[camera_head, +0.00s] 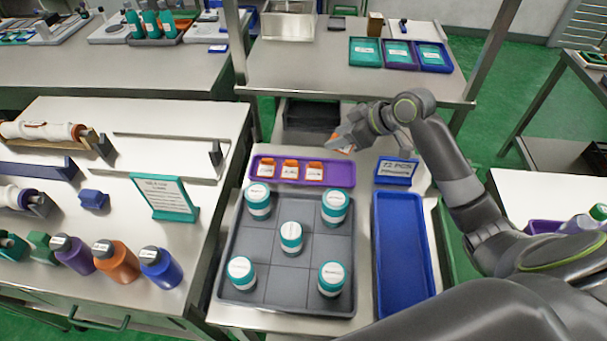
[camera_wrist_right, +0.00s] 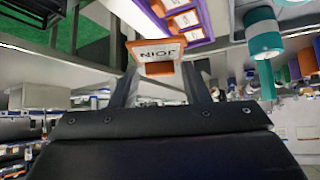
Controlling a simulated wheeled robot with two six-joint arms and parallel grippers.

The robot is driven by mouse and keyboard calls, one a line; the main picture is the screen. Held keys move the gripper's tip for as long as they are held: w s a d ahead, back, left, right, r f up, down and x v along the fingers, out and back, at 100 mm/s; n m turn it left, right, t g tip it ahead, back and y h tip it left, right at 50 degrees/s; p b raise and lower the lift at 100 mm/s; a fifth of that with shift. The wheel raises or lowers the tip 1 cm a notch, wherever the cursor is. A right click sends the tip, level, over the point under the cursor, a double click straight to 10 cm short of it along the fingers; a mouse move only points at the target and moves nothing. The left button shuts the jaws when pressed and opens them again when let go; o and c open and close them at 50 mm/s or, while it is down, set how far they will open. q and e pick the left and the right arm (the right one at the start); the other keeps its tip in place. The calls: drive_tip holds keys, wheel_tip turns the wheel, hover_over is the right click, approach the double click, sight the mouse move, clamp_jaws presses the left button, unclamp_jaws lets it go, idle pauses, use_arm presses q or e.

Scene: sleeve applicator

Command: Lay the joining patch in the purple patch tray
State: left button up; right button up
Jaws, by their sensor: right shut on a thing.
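The joining patch (camera_wrist_right: 157,55) is an orange piece with a white label reading "JOIN". My right gripper (camera_head: 343,143) is shut on it above the table, just beyond the right end of the purple patch tray (camera_head: 342,174). In the head view only a bit of the patch (camera_head: 346,150) shows at the fingertips. The right wrist view shows the patch between the two fingers (camera_wrist_right: 160,85), apart from the tray (camera_wrist_right: 152,14). The tray holds three orange patches with white labels (camera_head: 290,170) on its left and middle; its right end is bare. My left gripper is out of view.
A grey tray (camera_head: 268,245) with several teal-and-white jars stands in front of the purple tray. A blue sign (camera_head: 396,172) and a long blue tray (camera_head: 403,250) are to the right. A dark bin (camera_head: 310,116) sits behind.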

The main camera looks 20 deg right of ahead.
drive_tip(key=shift+d+f, duration=0.25)
drive_tip(key=shift+f, duration=0.1)
wheel_tip(320, 180, down, 9)
drive_tip(key=shift+f+p, duration=0.1)
drive_tip(key=shift+p, duration=0.6)
drive_tip(key=shift+f, duration=0.1)
